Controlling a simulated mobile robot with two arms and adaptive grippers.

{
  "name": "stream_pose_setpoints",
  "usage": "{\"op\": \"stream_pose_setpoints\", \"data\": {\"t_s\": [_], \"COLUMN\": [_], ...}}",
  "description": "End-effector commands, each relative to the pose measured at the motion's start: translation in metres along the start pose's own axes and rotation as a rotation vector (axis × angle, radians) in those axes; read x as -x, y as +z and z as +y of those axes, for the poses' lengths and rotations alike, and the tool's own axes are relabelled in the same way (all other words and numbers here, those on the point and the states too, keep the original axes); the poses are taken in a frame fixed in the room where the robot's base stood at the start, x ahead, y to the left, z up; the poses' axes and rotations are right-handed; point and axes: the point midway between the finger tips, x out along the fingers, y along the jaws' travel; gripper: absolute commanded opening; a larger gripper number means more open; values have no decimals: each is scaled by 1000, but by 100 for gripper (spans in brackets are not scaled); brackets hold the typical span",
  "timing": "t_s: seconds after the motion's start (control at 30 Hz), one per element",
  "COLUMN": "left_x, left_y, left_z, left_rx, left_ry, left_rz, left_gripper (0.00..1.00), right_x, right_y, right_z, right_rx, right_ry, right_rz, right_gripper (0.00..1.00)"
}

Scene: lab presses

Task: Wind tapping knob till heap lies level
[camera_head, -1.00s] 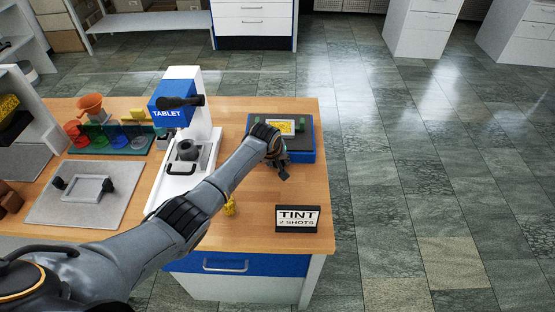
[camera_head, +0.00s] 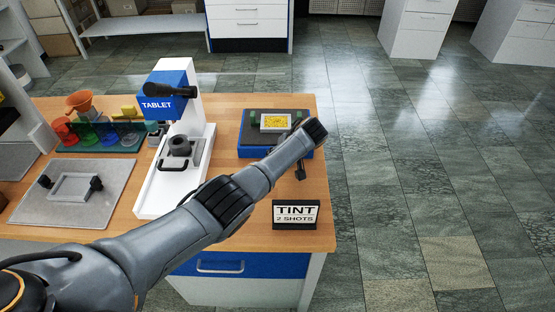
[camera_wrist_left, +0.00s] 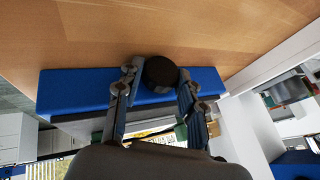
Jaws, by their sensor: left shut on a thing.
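The blue tapping box (camera_head: 250,150) stands at the right end of the wooden table. On its top a light-framed tray holds the yellow heap (camera_head: 275,121), which looks spread over most of the tray; how level it is I cannot tell. In the left wrist view the dark round tapping knob (camera_wrist_left: 160,71) sticks out from the box's blue side (camera_wrist_left: 65,92). My left gripper (camera_wrist_left: 157,78) has one finger on each side of it and is shut on it. In the head view my wrist mostly hides the knob and the fingers (camera_head: 300,170). My right gripper is not in view.
A black sign (camera_head: 296,214) reading TINT 2 SHOTS stands near the front right corner. Further left are a grey plate (camera_head: 115,190) and coloured funnels (camera_head: 80,104). Open floor lies right.

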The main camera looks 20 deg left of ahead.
Motion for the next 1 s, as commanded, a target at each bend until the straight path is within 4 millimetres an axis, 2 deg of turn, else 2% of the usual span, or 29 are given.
{"op": "stream_pose_setpoints", "data": {"t_s": [0.4, 0.43, 0.47, 0.8, 1.0], "left_x": [-1, -1, -1, 1, 15], "left_y": [1, 1, 1, 0, 0], "left_z": [-1, -1, -1, 0, 1], "left_rx": [-5, -5, -5, -4, -4], "left_ry": [-9, -9, -9, -7, -5], "left_rz": [-2, -2, -2, 0, 1], "left_gripper": [7, 42, 48, 48, 48], "right_x": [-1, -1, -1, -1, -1], "right_y": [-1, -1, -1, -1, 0], "right_z": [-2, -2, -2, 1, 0], "right_rx": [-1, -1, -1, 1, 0], "right_ry": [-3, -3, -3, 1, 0], "right_rz": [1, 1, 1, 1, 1], "right_gripper": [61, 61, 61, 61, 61]}}
